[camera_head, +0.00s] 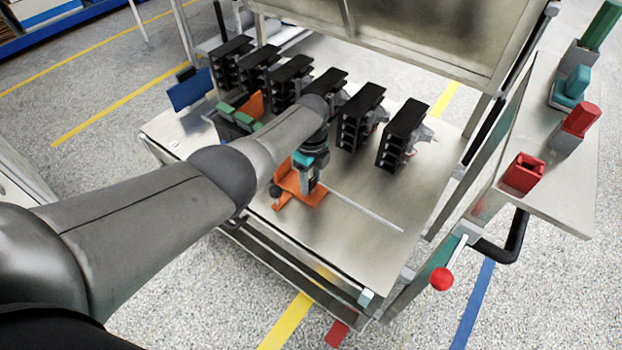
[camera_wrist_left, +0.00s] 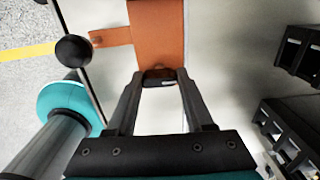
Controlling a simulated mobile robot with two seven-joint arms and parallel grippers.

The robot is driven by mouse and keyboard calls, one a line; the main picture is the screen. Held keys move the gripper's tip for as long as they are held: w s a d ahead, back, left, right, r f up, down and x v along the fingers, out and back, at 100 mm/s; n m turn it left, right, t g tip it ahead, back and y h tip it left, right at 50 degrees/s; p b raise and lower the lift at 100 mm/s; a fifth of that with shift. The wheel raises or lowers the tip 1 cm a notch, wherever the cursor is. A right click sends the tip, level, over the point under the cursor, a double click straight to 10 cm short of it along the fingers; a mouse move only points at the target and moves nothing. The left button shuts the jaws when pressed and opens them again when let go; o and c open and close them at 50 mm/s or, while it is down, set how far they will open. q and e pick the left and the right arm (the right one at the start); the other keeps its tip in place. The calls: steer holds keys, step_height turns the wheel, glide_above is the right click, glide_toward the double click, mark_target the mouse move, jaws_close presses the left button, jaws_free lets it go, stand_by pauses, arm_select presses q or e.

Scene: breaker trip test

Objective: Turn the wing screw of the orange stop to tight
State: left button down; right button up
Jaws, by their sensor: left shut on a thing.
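The orange stop (camera_head: 288,182) sits on the metal bench top near its front edge, and its flat orange plate also shows at the top of the left wrist view (camera_wrist_left: 158,38). My left gripper (camera_head: 309,187) reaches down onto the stop from above. In the left wrist view its two fingers (camera_wrist_left: 160,76) close on a small dark piece at the plate's near edge, which looks like the wing screw (camera_wrist_left: 159,74). The fingers hide most of the screw, and its angle cannot be told. My right gripper is not in view.
A row of black breakers (camera_head: 401,133) stands along the back of the bench. A thin metal strip (camera_head: 365,212) runs right from the stop. A black ball (camera_wrist_left: 74,51) and teal disc (camera_wrist_left: 68,103) are left of the fingers. A red-knobbed lever (camera_head: 442,279) is at right.

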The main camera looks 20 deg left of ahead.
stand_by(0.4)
arm_select(q)
steer(key=shift+c, duration=1.4)
jaws_free()
